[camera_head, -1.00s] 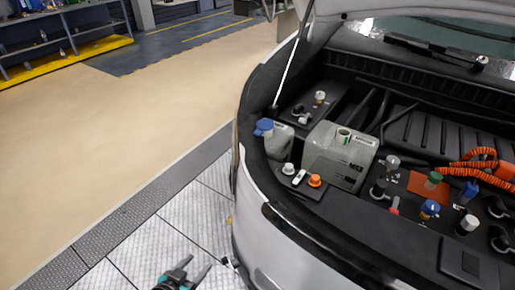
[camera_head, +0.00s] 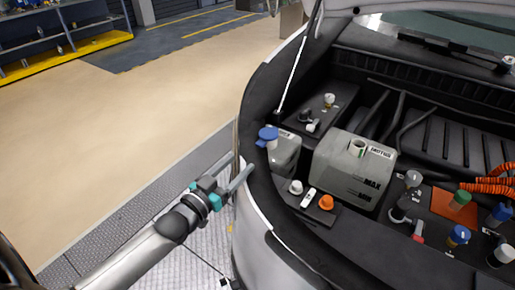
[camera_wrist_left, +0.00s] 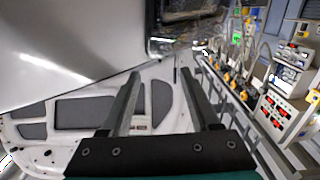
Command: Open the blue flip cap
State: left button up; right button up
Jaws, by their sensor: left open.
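The blue flip cap (camera_head: 268,134) sits on top of a small grey-white reservoir (camera_head: 285,152) at the left corner of the open engine bay. It looks shut, with its tab pointing left. My left gripper (camera_head: 243,173) is at the car's left edge, below and left of the cap, apart from it. Its two fingers are open and empty. In the left wrist view the open fingers (camera_wrist_left: 160,74) have nothing between them, and I cannot make out the cap there. My right gripper is not in view.
A larger grey tank (camera_head: 352,172) stands right of the small reservoir. An orange cap (camera_head: 326,202) and a white cap (camera_head: 296,187) are in front. A thin prop rod (camera_head: 299,65) rises behind the blue cap. The floor (camera_head: 130,120) at left is clear.

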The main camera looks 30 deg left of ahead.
aim_at(259, 145)
pick_arm(q)
jog(key=w, duration=0.2)
jog(key=w+b, duration=0.1)
jog(key=w, duration=0.2)
jog(key=w+d, duration=0.1)
jog(key=w, duration=0.2)
jog(key=shift+w+f+b, duration=0.1)
jog(key=shift+b, duration=0.3)
jog(key=shift+w+d, duration=0.1)
jog(key=shift+w, duration=0.5)
jog(key=c, duration=0.6)
grip_shut()
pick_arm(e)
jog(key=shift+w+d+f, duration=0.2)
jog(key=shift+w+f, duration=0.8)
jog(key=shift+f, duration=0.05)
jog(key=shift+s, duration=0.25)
